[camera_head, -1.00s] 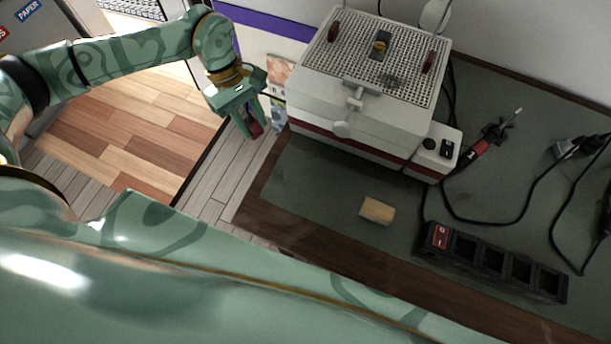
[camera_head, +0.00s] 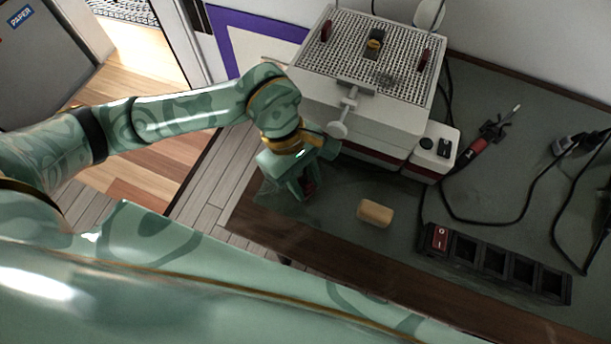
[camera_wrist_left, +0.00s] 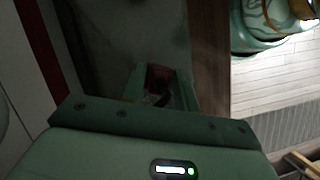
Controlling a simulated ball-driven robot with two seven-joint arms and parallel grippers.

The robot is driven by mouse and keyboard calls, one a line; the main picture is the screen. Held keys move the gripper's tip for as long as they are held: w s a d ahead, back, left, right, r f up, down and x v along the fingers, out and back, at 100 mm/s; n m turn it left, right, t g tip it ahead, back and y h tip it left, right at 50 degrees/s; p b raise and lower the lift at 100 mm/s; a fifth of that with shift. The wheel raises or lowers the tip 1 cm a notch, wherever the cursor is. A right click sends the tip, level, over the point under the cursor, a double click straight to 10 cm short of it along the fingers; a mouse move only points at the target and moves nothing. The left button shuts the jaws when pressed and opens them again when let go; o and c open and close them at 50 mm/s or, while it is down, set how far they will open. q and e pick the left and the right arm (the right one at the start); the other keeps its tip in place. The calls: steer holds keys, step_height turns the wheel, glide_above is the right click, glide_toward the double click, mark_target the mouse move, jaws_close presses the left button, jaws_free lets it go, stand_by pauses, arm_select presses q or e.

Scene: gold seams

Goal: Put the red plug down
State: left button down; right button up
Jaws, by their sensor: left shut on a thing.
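My left gripper (camera_head: 307,190) is over the left end of the dark green mat on the bench, in front of the white machine. It is shut on the red plug (camera_head: 311,184), a small dark red piece mostly hidden between the fingers. The plug also shows dimly between the fingers in the left wrist view (camera_wrist_left: 160,80). I cannot tell whether the plug touches the mat (camera_head: 335,178). My right gripper is not in view.
A tan block (camera_head: 375,213) lies to the right of the gripper. The white machine (camera_head: 375,110) with a perforated top stands behind. A black power strip (camera_head: 495,262) and a red-handled iron (camera_head: 478,146) with cables lie further right. The bench's wooden edge (camera_head: 290,238) is in front.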

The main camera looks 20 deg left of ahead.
arm_select(q)
steer(key=shift+w, duration=0.1)
steer(key=shift+f, duration=0.1)
steer(key=shift+f, duration=0.5)
steer(key=c, duration=1.1)
jaws_free()
steer(key=shift+o, duration=0.2)
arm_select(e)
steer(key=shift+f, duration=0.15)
arm_select(q)
steer(key=p+v, duration=0.3)
steer(key=v, duration=1)
steer(key=shift+s+d+r, duration=0.15)
steer(key=shift+s+r, duration=0.05)
steer(key=shift+r, duration=0.05)
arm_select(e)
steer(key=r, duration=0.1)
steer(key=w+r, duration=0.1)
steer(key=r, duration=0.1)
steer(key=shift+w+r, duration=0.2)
